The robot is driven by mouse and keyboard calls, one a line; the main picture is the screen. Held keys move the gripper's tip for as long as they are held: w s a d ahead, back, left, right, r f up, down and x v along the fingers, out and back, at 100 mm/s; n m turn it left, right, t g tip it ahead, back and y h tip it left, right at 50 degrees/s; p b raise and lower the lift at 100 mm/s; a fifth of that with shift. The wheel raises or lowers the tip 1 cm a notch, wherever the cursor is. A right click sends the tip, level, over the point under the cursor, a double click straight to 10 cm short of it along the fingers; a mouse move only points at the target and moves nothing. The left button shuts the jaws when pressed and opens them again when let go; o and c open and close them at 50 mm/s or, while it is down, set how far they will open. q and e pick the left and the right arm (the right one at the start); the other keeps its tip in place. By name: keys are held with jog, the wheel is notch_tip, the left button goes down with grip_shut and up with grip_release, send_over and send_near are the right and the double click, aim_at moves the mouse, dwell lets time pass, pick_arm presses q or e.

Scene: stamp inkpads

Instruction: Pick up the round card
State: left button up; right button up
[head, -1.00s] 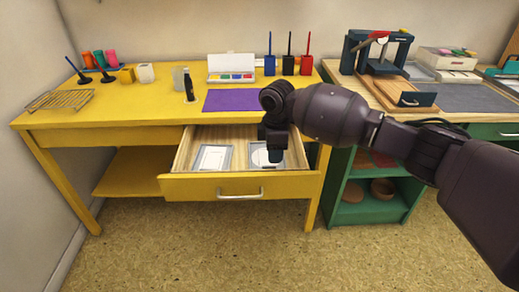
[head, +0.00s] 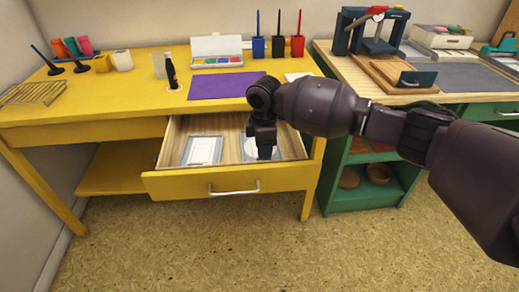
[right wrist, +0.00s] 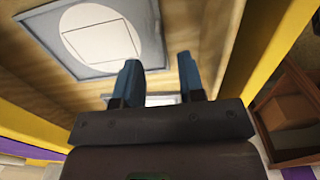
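The round card is white and lies in a grey square tray at the right side of the open yellow drawer (head: 230,184). In the head view the round card (head: 249,149) is partly hidden by my right gripper (head: 265,154), which points down into the drawer. In the right wrist view the round card (right wrist: 100,38) shows large in its grey tray (right wrist: 152,38), with thin straight lines on it. My right gripper (right wrist: 159,82) has its two blue fingers apart with nothing held between them; the card lies beyond and left of the fingertips. My left gripper is out of view.
A second tray with a white rectangular card (head: 202,150) lies at the drawer's left. The drawer's walls and front panel stand close around my right gripper. The yellow desk (head: 130,84) holds a purple mat (head: 220,86); a green shelf (head: 345,200) stands to the right.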

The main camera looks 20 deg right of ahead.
notch_tip(320, 180, down, 4)
jog(key=shift+s+f+b, duration=0.15)
jog(key=shift+f+b, duration=0.05)
jog(key=shift+b, duration=0.4)
jog(key=shift+r, duration=0.1)
jog(key=shift+r, duration=0.1)
jog(key=shift+c, duration=0.3)
grip_shut()
